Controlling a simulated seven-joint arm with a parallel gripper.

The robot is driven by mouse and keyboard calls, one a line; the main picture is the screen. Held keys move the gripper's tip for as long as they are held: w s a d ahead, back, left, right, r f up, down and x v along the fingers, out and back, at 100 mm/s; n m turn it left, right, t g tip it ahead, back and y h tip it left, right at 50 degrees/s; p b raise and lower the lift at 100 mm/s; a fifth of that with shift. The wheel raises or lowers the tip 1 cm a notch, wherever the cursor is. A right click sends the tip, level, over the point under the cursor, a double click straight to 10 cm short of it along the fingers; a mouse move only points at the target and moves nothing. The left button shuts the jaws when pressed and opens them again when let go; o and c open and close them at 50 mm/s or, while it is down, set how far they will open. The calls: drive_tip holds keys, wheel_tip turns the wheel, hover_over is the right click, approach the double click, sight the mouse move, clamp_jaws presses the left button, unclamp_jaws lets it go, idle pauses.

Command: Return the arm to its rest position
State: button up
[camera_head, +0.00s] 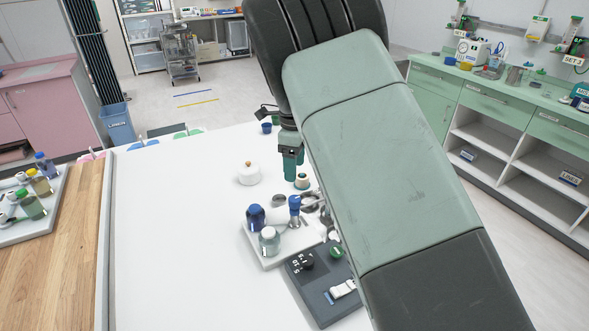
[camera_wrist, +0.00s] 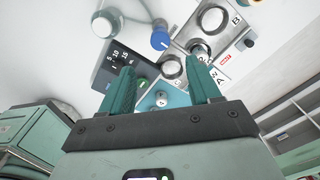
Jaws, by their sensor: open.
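My gripper (camera_head: 291,168) hangs over the white table (camera_head: 170,230) in the head view, partly hidden by my large green arm. In the wrist view my gripper (camera_wrist: 160,84) shows two green fingers set well apart, with nothing held between them. Beyond the gap lie a dark box with a dial (camera_wrist: 117,60) and a blue panel with a silver knob (camera_wrist: 166,103). A grey panel with metal rings (camera_wrist: 193,48) is beyond the right finger. I cannot tell the exact height of the fingertips above these things.
Near my gripper stand a lidded white pot (camera_head: 248,177), a blue cup (camera_head: 266,127) and a white tray (camera_head: 265,259) with capped bottles. The dark dial box (camera_head: 311,299) is nearer the front. The table's left part is clear. A green cabinet (camera_head: 490,98) stands at right.

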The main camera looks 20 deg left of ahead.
drive_tip(key=s+d+r+n+t+y, duration=0.1)
drive_tip(key=s+d+r+n, duration=0.35)
drive_tip(key=d+r, duration=0.55)
drive_tip(key=s+d+r+n+t+y, duration=0.1)
drive_tip(key=s+d+r+n, duration=0.4)
drive_tip(key=d+r, duration=0.5)
drive_tip(key=s+d+r+n+t+h, duration=0.1)
drive_tip(key=s+d+n, duration=0.3)
drive_tip(key=s, duration=0.6)
drive_tip(key=s+d+r+n+t+h, duration=0.1)
drive_tip(key=s+d+n, duration=0.4)
drive_tip(key=s, duration=0.6)
drive_tip(key=shift+s+d+t, duration=0.15)
drive_tip(key=shift+d+t, duration=0.1)
drive_tip(key=shift+t, duration=0.55)
